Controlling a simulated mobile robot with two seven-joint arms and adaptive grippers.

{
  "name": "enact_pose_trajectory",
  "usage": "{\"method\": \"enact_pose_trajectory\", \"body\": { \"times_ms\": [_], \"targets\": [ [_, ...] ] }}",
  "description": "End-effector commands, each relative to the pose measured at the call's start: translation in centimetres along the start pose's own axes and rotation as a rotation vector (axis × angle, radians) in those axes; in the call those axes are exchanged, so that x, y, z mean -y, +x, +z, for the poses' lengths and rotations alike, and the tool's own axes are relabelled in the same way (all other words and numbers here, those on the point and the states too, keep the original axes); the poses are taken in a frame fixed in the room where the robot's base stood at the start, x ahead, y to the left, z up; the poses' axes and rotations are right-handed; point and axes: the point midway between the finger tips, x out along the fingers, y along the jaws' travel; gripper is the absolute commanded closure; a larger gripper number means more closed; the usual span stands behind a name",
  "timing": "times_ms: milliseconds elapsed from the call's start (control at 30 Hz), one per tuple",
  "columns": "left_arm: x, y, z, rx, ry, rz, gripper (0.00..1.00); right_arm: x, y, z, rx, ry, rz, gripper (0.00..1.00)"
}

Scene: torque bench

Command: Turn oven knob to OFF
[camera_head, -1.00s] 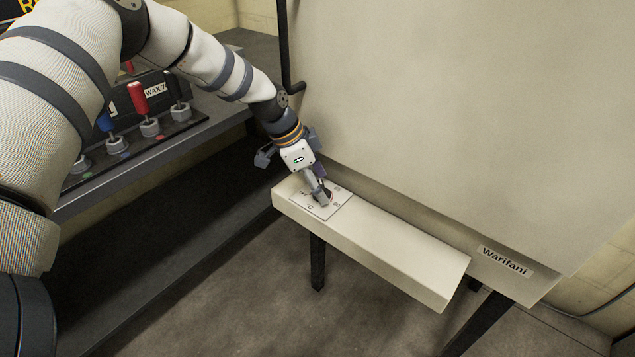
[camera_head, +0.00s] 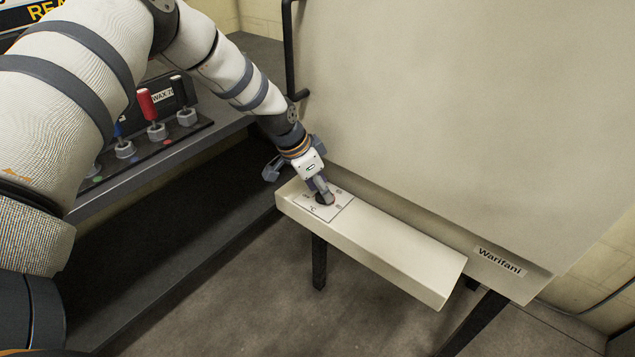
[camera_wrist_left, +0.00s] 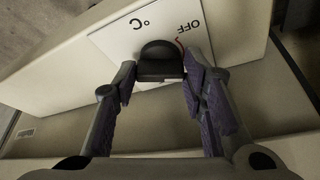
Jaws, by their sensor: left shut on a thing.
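The oven knob (camera_wrist_left: 160,62) is a dark round knob with a raised grip, on a white dial plate (camera_wrist_left: 115,40) marked OFF and °C. In the wrist view the plate appears upside down, with OFF at the upper right and a short red mark near the knob. My left gripper (camera_wrist_left: 158,80) has its two purple-padded fingers on either side of the knob, shut on it. In the head view the gripper (camera_head: 325,196) reaches down onto the plate and hides most of the knob. The knob's pointer cannot be made out. My right gripper is not in view.
The plate sits on a cream ledge (camera_head: 390,248) in front of the large oven (camera_head: 450,120), labelled Warifani (camera_head: 499,261). The floor in front is clear.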

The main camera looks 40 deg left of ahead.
Motion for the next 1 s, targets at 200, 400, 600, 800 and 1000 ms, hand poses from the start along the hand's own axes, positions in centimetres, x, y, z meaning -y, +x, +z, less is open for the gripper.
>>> {"method": "enact_pose_trajectory", "body": {
  "times_ms": [200,400,600,800,1000],
  "targets": [
    [-0.2,-0.5,-0.2,-0.002,-0.182,-0.081,0.90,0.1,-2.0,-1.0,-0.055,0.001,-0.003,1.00],
    [-0.5,-0.3,-0.3,-0.001,-0.358,-0.153,0.90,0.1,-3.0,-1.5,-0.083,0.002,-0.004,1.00],
    [-0.6,-0.1,-0.2,0.001,-0.527,-0.224,0.90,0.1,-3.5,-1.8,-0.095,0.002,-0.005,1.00],
    [-0.8,0.1,-0.2,0.002,-0.676,-0.283,0.90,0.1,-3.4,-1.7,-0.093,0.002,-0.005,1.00],
    [-0.8,0.2,-0.2,0.004,-0.787,-0.328,0.90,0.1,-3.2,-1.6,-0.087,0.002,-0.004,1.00]
  ]
}}
